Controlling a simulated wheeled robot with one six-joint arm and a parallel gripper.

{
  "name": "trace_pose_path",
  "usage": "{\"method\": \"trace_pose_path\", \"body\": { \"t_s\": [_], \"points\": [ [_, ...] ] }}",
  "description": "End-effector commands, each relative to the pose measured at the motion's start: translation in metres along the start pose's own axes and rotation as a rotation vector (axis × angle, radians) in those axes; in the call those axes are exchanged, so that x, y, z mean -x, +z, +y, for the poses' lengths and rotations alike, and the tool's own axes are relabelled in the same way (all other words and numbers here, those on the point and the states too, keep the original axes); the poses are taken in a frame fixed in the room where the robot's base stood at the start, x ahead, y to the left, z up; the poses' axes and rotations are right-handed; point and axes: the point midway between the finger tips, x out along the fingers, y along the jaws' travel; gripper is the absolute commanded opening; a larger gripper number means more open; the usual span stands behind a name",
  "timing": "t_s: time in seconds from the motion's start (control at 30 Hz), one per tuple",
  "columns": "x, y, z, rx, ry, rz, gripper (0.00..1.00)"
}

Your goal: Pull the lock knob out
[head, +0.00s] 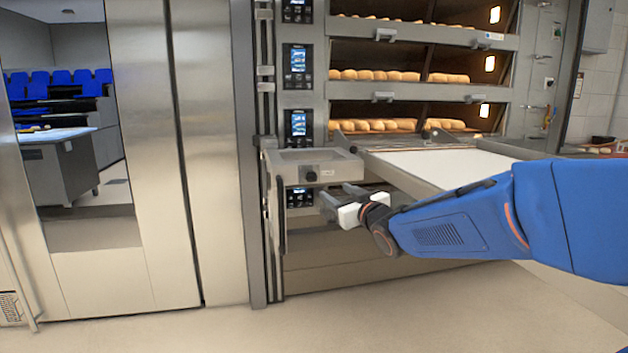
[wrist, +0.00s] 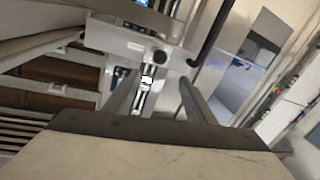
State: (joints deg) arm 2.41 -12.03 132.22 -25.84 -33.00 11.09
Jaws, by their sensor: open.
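The lock knob (head: 311,173) is a small black knob on the front of a grey bracket (head: 288,178) beside the oven. In the wrist view the knob (wrist: 160,57) shows beyond my fingertips, between their lines and a little above them in the picture. My gripper (head: 336,197) is open and empty, to the right of and below the knob in the head view. In the wrist view my gripper (wrist: 155,82) has its two grey fingers spread apart. I see no contact between the fingers and the knob.
A white loading surface (head: 445,164) stretches right of the bracket, above my forearm. Oven decks with bread loaves (head: 375,76) rise behind. Control panels (head: 297,65) line the oven's left edge. A steel door panel (head: 205,150) stands left. The floor (head: 340,315) in front is clear.

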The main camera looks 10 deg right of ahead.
Motion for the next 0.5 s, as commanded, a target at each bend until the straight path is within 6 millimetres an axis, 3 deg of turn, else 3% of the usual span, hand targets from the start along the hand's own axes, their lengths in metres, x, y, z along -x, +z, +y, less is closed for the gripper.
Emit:
{"method": "trace_pose_path", "body": {
  "t_s": [0.5],
  "points": [
    [-0.077, 0.001, 0.0, 0.0, 0.0, -0.003, 0.5]
  ]
}}
